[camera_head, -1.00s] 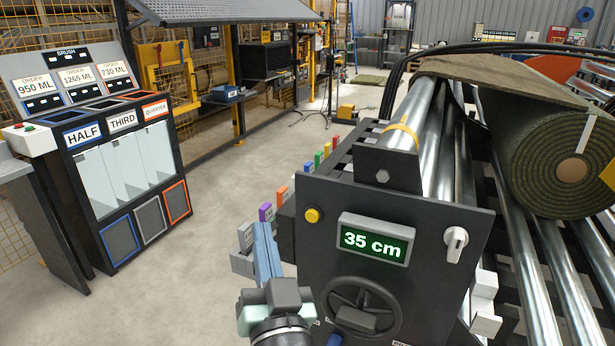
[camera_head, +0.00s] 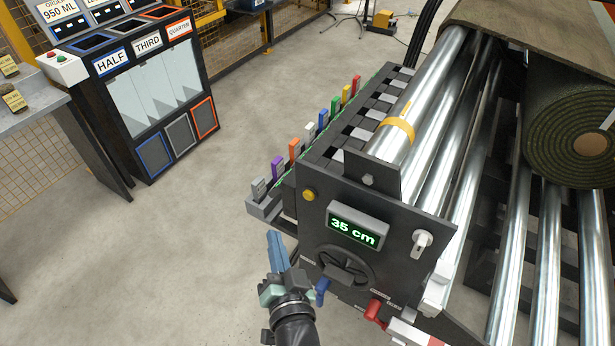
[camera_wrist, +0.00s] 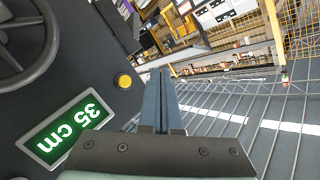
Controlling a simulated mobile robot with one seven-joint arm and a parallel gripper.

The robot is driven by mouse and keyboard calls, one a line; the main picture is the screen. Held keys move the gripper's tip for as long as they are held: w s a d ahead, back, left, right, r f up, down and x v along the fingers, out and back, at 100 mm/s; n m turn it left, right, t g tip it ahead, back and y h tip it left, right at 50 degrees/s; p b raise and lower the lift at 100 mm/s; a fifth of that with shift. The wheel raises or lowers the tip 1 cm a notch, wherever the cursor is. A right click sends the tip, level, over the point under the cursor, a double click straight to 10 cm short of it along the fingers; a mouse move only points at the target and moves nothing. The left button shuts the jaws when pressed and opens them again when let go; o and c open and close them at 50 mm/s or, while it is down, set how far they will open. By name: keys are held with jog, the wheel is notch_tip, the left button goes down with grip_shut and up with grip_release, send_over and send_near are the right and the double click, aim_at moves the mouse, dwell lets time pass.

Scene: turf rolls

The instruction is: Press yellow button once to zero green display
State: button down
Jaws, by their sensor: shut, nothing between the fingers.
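The yellow button (camera_head: 308,195) is a small round knob on the dark front panel (camera_head: 317,225) of the roller machine. The green display (camera_head: 354,231) to its right reads "35 cm". My gripper (camera_head: 276,240) is in front of the panel, below and left of the button, with its blue fingers closed and empty. In the wrist view the button (camera_wrist: 124,81) sits just left of the fingertips (camera_wrist: 160,72), apart from them as seen. The display (camera_wrist: 65,128) shows there rotated, at lower left, still reading "35 cm".
A black handwheel (camera_head: 346,262), a white knob (camera_head: 422,243), a blue lever (camera_head: 322,290) and a red lever (camera_head: 375,309) are on the panel. Coloured tabs line the machine's left side. A turf roll (camera_head: 575,135) lies at right. Open floor (camera_head: 190,250) is at left.

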aim_at(309, 195)
jog(key=shift+s+f, duration=0.1)
jog(key=shift+f, duration=0.05)
jog(key=w+d+b, duration=0.3)
jog(key=w+d, duration=0.2)
jog(key=w, duration=0.2)
dwell(0.6)
jog(key=shift+w+d+b, duration=0.1)
jog(key=shift+w+b, duration=0.05)
jog(key=shift+b, duration=0.25)
dwell(1.6)
jog(key=shift+w+d, duration=0.2)
jog(key=shift+w, duration=0.1)
jog(key=shift+w+d+b, duration=0.3)
jog(key=shift+w+b, duration=0.05)
jog(key=shift+b, duration=0.2)
dwell(0.4)
jog(key=shift+s+a, duration=0.1)
jog(key=shift+s, duration=0.05)
dwell(0.3)
jog(key=shift+s+a+p, duration=0.35)
jog(key=shift+s+a, duration=0.05)
jog(key=shift+s, duration=0.15)
